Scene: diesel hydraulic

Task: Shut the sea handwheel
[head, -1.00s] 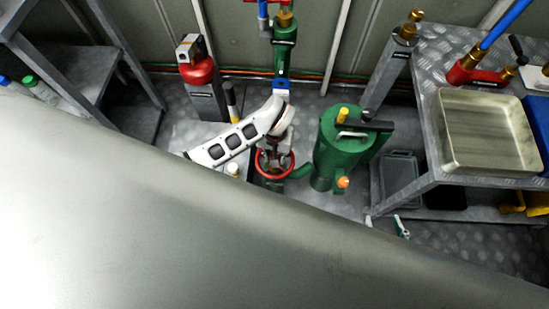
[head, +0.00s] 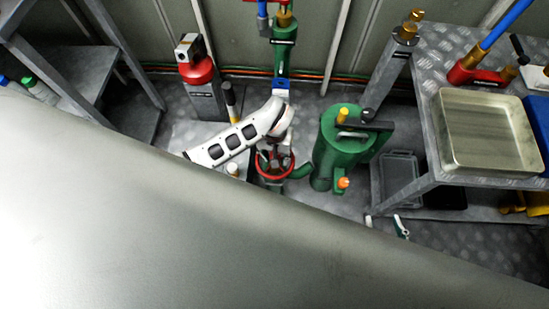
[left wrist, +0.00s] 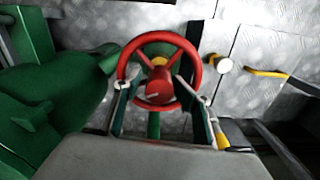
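The sea handwheel (head: 275,176) is a red ring low on green pipework, left of a green cylinder. In the left wrist view the handwheel (left wrist: 159,86) fills the centre, with red spokes and hub. My left gripper (head: 274,160) is over the wheel. In the left wrist view its fingers (left wrist: 160,103) are spread wide, one at each side of the rim; I cannot tell whether they touch it. Of my right gripper (head: 401,228), only a small white and green finger part shows past the large grey surface, away from the wheel.
The green cylinder (head: 341,150) stands close right of the wheel. A metal table (head: 427,120) with a steel tray (head: 446,150) is at right. A red-topped grey unit (head: 203,90) stands behind at left. A large smooth grey surface covers the lower left.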

